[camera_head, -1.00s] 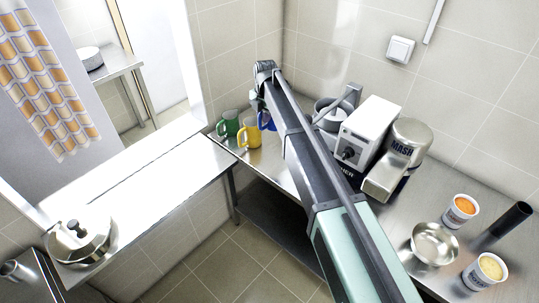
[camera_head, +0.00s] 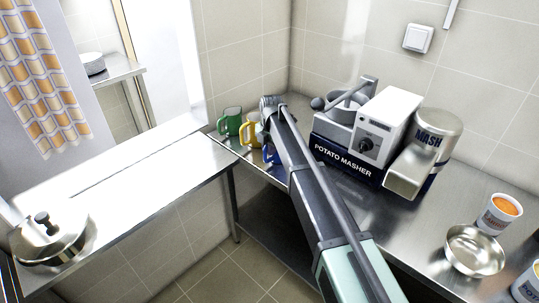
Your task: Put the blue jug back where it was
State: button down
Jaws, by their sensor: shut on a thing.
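The blue jug (camera_head: 268,155) shows only in part, mostly hidden behind my arm, at the left end of the steel counter. It is beside a yellow jug (camera_head: 251,131), on its near right side. A green jug (camera_head: 231,121) stands left of the yellow one. My gripper (camera_head: 271,122) is at the far end of my arm, shut on the blue jug; its fingertips are hard to make out. I cannot tell whether the jug touches the counter.
A potato masher machine (camera_head: 388,125) stands right of my arm, with a steel bowl (camera_head: 474,252) and tubs (camera_head: 499,213) further right. A lidded pot (camera_head: 48,238) sits on the left ledge (camera_head: 140,185). Bare counter shows in front of the machine.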

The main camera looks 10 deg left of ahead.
jog(key=c, duration=1.6)
grip_release()
jog(key=shift+f, duration=0.1)
jog(key=o, duration=0.5)
jog(key=r+p, duration=1.2)
jog(key=shift+d+r, duration=0.25)
jog(key=shift+r, duration=0.15)
jog(key=shift+f, duration=0.15)
